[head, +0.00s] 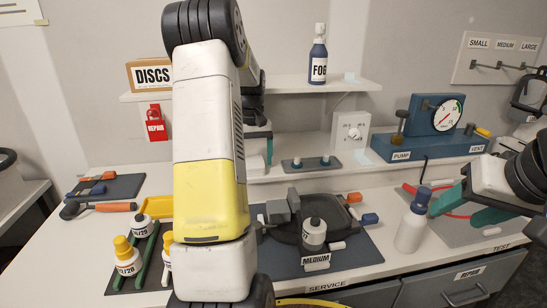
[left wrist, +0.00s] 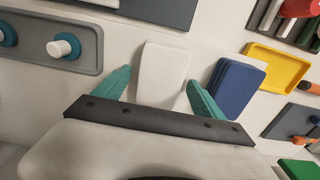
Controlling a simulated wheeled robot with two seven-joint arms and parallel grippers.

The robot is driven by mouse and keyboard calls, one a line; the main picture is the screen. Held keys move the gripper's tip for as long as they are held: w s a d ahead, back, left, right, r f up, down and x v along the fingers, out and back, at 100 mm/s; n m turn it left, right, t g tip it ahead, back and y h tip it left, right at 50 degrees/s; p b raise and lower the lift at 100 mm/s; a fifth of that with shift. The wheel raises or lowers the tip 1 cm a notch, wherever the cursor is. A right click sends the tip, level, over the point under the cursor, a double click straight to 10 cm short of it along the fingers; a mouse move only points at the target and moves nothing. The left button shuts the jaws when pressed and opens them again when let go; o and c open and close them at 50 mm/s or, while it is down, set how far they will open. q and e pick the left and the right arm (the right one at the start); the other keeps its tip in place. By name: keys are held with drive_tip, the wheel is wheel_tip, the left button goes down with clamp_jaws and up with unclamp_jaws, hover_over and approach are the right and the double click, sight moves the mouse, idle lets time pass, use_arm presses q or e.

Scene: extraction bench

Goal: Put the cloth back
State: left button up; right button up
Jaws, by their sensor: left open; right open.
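My left gripper (left wrist: 160,76) is open. In the left wrist view its two teal fingers stand apart on either side of a flat white pad-like piece (left wrist: 164,66). I cannot tell whether they touch it. A blue stack with rounded corners (left wrist: 236,84), like folded cloth, lies just right of the fingers. I cannot tell for sure which of these is the cloth. In the head view my left arm hides both. My right gripper (head: 466,207) is open and empty at the right, beside a white bottle with a blue cap (head: 412,222).
A grey tray with two teal-collared knobs (head: 311,164) and a yellow tray (head: 158,206) lie near the left gripper. Labelled bottles (head: 128,260) stand in a rack at front left. A pump (head: 430,128) stands at back right. A shelf (head: 290,84) runs above the bench.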

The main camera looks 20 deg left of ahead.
sight(254, 160)
use_arm(q)
wheel_tip(254, 160, up, 11)
drive_tip(key=s+d+r+m+t, duration=0.2)
drive_tip(key=s+d+r, duration=0.3)
drive_tip(key=d, duration=0.2)
drive_tip(key=s+d+f+m+t+h, duration=0.1)
drive_tip(key=s+d+m+t, duration=0.1)
drive_tip(key=s+d, duration=0.5)
drive_tip(key=s+d+f+m+t+h, duration=0.1)
drive_tip(key=s+d+m+t, duration=0.1)
drive_tip(key=s+d, duration=0.5)
drive_tip(key=s+m, duration=0.1)
drive_tip(key=s, duration=0.5)
drive_tip(key=shift+s+d+f, duration=0.35)
